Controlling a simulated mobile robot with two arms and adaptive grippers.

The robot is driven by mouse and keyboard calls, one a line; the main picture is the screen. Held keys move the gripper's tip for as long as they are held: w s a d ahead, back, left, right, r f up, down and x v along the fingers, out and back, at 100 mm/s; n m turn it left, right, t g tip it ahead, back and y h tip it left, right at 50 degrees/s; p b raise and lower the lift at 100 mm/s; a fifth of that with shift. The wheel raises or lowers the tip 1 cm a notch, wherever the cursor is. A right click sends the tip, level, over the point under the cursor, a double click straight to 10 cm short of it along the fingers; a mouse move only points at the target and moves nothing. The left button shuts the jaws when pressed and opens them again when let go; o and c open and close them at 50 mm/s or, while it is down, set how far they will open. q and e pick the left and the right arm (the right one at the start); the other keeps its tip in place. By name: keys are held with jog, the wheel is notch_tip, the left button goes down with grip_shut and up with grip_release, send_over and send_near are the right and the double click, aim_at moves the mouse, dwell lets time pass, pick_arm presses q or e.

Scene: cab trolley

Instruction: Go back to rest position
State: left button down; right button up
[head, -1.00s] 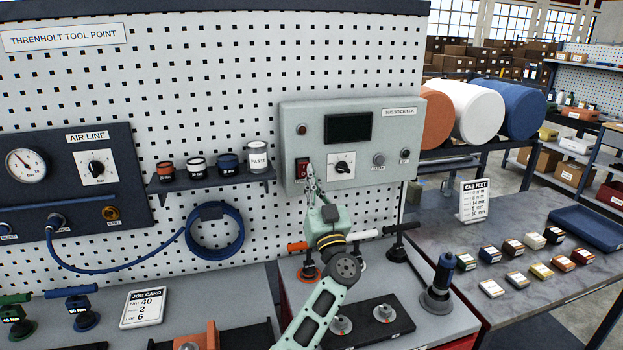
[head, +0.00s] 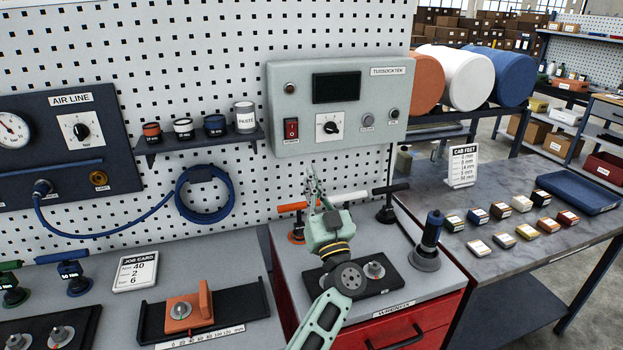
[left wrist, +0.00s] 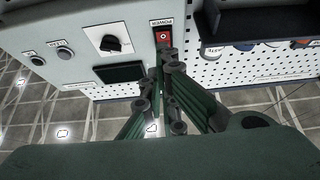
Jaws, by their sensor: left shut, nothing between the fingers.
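My left gripper (head: 314,185) is shut and empty. In the head view it is in front of the pegboard, below the grey control box (head: 382,112) and above the red trolley's top. In the left wrist view its fingertips (left wrist: 167,57) are together and point toward the red power switch (left wrist: 163,37); I cannot tell the exact gap. In the head view the red switch (head: 291,128) is uncovered, with clear space between it and the gripper. The box's dark screen (head: 337,88) shows no reading. My right gripper is not in view.
On the red trolley (head: 407,334), T-handled tools and a dark plate with metal knobs (head: 376,268) stand close under my left gripper. A dark-blue tool (head: 430,230) stands to the right. A shelf of small pots (head: 203,142) and a coiled blue hose (head: 206,194) are left.

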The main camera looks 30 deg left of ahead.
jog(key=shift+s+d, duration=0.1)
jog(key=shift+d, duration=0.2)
